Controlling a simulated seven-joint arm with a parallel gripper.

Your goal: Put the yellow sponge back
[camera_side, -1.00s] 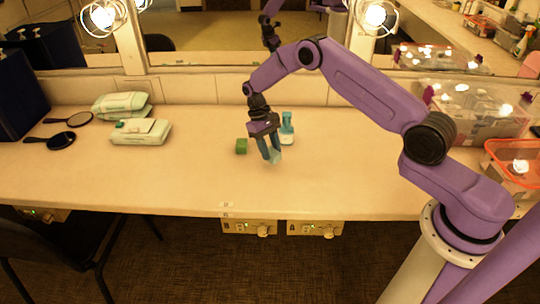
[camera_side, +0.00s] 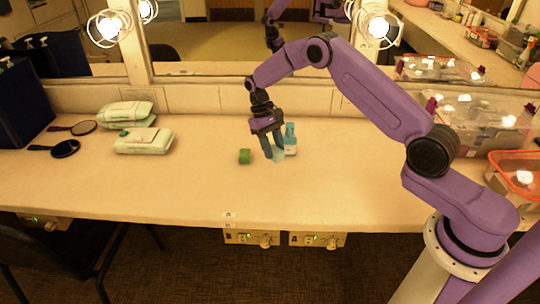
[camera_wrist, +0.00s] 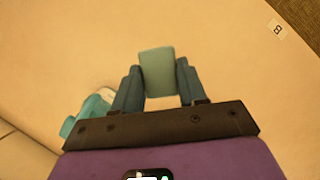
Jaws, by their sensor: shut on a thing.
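My gripper (camera_side: 274,153) is shut on a pale grey-green block (camera_side: 279,156), held between the fingertips. The block also shows in the wrist view (camera_wrist: 157,72), standing out past the fingers. Whether it touches the counter, I cannot tell. No object looks clearly yellow under the warm light.
A clear bin (camera_side: 478,120) and an orange-rimmed bin (camera_side: 515,165) stand at right. A mirror wall runs behind. The front middle is clear.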

